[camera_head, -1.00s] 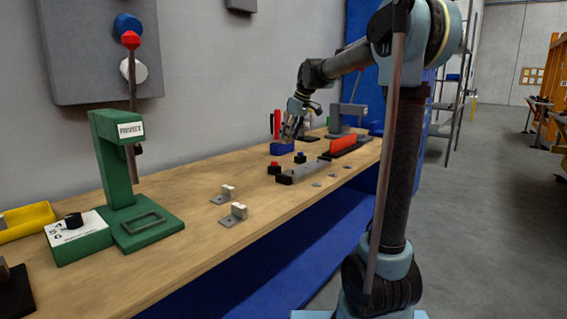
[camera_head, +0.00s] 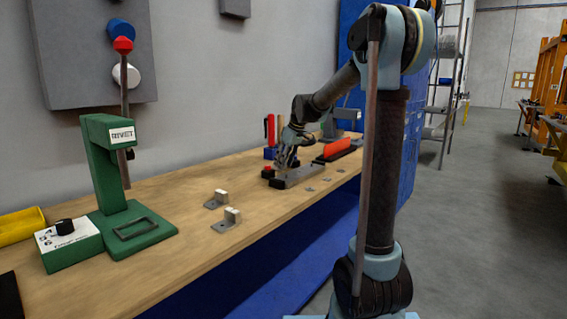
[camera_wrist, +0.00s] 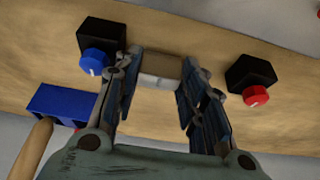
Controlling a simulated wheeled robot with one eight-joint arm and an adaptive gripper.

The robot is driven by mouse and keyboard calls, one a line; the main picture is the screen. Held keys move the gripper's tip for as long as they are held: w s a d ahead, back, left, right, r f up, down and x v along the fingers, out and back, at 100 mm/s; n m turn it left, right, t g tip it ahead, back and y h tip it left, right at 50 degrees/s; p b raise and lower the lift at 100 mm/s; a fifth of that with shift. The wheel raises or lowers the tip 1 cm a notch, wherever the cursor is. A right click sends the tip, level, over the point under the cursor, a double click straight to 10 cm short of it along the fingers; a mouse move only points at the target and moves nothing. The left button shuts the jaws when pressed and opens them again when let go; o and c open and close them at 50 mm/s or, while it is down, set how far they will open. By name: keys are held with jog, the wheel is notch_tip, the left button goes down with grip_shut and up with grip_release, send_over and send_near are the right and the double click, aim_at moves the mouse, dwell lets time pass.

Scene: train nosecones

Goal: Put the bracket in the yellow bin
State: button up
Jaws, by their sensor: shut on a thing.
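My gripper (camera_head: 284,162) is low over the far part of the bench, beside a long grey block. In the wrist view its fingers (camera_wrist: 160,84) are shut on a small pale block with a grey part, which looks like the bracket (camera_wrist: 160,70). In the head view that piece cannot be made out behind the fingers. Two other similar brackets, grey plates with white blocks, stand apart on the bench, one farther (camera_head: 217,199) and one nearer (camera_head: 228,220). The yellow bin (camera_head: 20,226) is at the left edge of the head view, partly cut off.
A green press (camera_head: 110,165) stands between the yellow bin and the brackets. Near my gripper are the long grey block (camera_head: 299,177), a red-topped part (camera_head: 337,148), and black boxes with a blue knob (camera_wrist: 94,62) and red knob (camera_wrist: 255,95). The bench middle is mostly clear.

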jog(key=shift+f, duration=0.1)
jog(key=o, duration=0.9)
jog(key=shift+c, duration=0.2)
